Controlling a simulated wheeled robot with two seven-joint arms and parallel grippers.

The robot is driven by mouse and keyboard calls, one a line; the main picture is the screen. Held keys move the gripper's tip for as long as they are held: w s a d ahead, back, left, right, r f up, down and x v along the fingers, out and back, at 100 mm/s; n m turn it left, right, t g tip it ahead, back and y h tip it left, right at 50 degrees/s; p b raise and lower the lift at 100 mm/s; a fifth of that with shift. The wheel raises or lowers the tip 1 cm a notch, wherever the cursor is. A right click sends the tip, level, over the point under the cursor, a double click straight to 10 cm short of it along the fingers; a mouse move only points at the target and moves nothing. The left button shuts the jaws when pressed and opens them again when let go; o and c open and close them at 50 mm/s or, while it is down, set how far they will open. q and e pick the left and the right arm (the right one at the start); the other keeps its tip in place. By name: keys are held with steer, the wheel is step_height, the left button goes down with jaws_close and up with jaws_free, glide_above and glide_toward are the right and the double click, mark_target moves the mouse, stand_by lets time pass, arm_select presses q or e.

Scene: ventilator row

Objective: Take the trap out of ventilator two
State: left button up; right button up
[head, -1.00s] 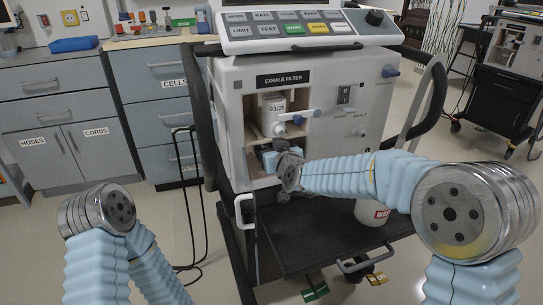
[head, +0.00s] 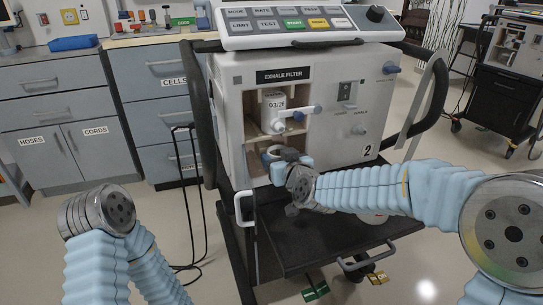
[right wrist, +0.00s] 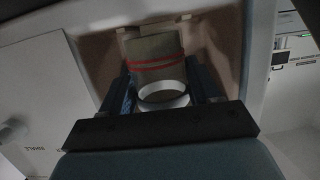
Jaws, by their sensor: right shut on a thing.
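Ventilator two (head: 340,125) stands in front of me, with an open bay under its "EXHALE FILTER" label. A white dated filter canister (head: 272,108) sits in the upper part of the bay. My right gripper (head: 283,158) is at the lower bay opening, shut on the trap. The trap's white ring (head: 274,151) shows beside the gripper. In the right wrist view, the trap (right wrist: 158,68) is a greyish cup with red bands and a white ring, between the two dark fingers (right wrist: 164,90). The bay is behind it. My left gripper is out of view.
A black shelf (head: 320,240) with a front handle lies below the bay. Grey drawers (head: 150,100) stand to the left.

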steer(key=s+d, duration=0.2)
steer(key=s, duration=0.5)
steer(key=shift+d, duration=0.35)
